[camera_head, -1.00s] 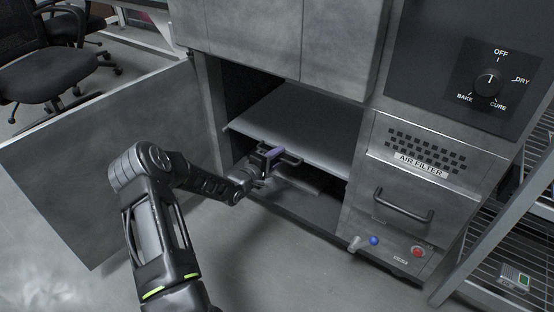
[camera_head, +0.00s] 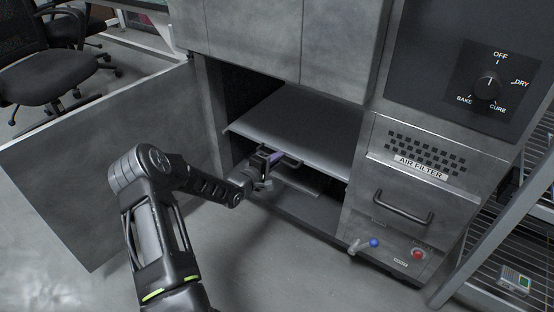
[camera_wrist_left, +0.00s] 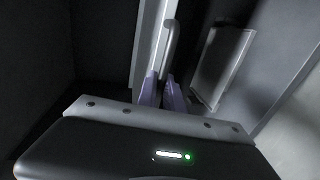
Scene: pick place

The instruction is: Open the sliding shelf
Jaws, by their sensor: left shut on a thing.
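The grey sliding shelf (camera_head: 300,122) lies inside the open lower compartment of the metal cabinet. A dark bar handle (camera_head: 291,161) shows just below its front edge. My left gripper (camera_head: 272,162) reaches to this handle from the left, and its purple fingertips are shut on it. In the left wrist view the two purple fingers (camera_wrist_left: 161,92) close around the lower end of the handle bar (camera_wrist_left: 171,40). The hand partly hides the handle in the head view. My right gripper is in neither view.
An open cabinet door (camera_head: 105,160) stands left of my arm. A drawer with its own handle (camera_head: 403,209), a blue knob (camera_head: 374,243) and a red button (camera_head: 418,253) are at the right. Office chairs (camera_head: 45,65) stand at the back left. The floor before the cabinet is clear.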

